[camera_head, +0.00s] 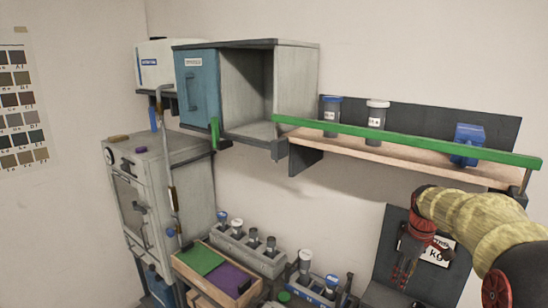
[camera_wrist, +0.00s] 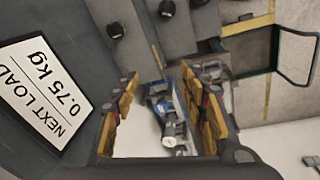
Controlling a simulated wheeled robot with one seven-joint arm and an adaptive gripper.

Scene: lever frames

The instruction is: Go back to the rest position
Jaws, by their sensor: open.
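My gripper (camera_head: 405,274) hangs at the lower right of the head view, below my yellow-sleeved arm, with its fingers pointing down. It is in front of a dark panel (camera_head: 386,240) that carries a white sign, partly hidden by my gripper. In the wrist view my gripper (camera_wrist: 160,85) has its orange-padded fingers wide apart, with nothing held between them. The white sign (camera_wrist: 40,90) is close on the left there and reads "NEXT LOAD 0.75 kg". A blue and grey object (camera_wrist: 170,120) shows beyond the gap between the fingers; its distance is unclear.
A wooden shelf (camera_head: 390,155) with a green front bar (camera_head: 400,139) runs above my gripper, bearing two jars and a blue block (camera_head: 467,145). An open blue-doored cabinet (camera_head: 262,80) hangs to its left. Below are a rack (camera_head: 245,250) and a tray with green and purple pads.

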